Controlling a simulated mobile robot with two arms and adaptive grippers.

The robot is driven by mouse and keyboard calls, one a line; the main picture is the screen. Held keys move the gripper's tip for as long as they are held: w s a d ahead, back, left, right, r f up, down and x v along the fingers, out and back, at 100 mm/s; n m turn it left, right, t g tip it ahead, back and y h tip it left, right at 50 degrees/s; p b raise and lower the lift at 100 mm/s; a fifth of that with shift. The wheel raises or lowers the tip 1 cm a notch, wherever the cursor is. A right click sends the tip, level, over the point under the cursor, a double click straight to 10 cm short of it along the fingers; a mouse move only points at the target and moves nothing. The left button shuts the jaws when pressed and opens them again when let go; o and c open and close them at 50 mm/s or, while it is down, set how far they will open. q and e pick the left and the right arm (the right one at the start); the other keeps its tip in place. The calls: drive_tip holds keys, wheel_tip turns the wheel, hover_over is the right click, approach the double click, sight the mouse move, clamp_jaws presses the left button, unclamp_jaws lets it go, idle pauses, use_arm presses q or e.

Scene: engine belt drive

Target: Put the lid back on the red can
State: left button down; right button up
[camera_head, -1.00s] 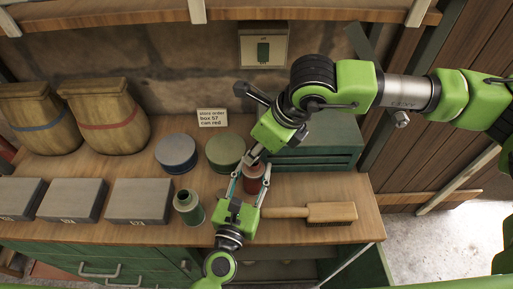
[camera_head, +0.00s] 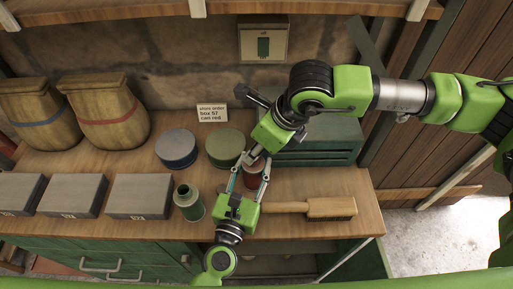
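The red can (camera_head: 253,179) stands on the bench, left of the dark green box and partly hidden by both grippers. My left gripper (camera_head: 248,172) reaches up from the front edge, with its fingers on either side of the can and seemingly closed on it. My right gripper (camera_head: 257,157) points down from the upper right, with its fingertips right at the can's top. I cannot tell whether the fingertips hold the lid, and the lid itself is not clearly visible.
A blue-banded tin (camera_head: 177,149), a green tin (camera_head: 225,148) and an open green can (camera_head: 189,204) stand left of the grippers. A brush (camera_head: 330,208) lies at right. The green box (camera_head: 318,141) stands behind.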

drive_tip(key=shift+f, duration=0.5)
